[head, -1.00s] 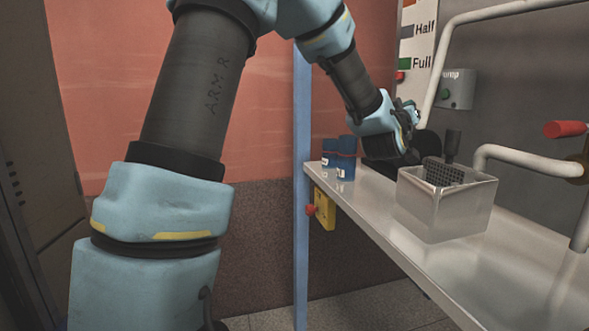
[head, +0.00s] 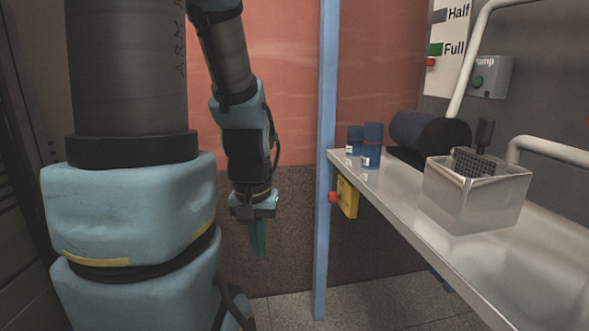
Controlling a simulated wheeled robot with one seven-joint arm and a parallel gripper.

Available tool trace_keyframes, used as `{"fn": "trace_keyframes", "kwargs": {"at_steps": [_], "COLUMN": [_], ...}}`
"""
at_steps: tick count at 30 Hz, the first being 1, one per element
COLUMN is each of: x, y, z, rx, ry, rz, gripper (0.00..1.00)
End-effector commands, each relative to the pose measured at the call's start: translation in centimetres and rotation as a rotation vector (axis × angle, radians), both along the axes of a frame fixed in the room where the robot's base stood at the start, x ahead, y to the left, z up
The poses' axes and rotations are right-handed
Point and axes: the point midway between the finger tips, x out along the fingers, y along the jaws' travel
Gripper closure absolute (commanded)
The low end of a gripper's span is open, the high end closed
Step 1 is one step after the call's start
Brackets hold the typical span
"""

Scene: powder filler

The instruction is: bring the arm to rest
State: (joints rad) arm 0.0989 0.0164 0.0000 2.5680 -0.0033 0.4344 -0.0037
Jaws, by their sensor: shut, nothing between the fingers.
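My arm is folded on the left of the head view. My gripper (head: 258,238) hangs pointing down, left of the blue post and clear of the counter. Its teal fingers are together, with nothing seen between them. It touches nothing that I can see.
A steel counter (head: 480,245) runs along the right. It bears two blue containers (head: 373,146), a dark cylinder (head: 430,134) and a metal box (head: 474,196) with a dark grid inside.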

Motion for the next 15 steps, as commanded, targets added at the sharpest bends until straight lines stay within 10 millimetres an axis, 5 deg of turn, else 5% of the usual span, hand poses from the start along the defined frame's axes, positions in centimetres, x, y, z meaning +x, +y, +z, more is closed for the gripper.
{"fn": "trace_keyframes", "kwargs": {"at_steps": [1, 15], "x": [0.4, 0.6], "y": [-0.3, -0.4], "z": [2.4, 13.0], "rx": [-0.002, -0.003], "ry": [-0.012, -0.015], "rz": [-0.005, -0.007], "gripper": [1.00, 1.00]}}
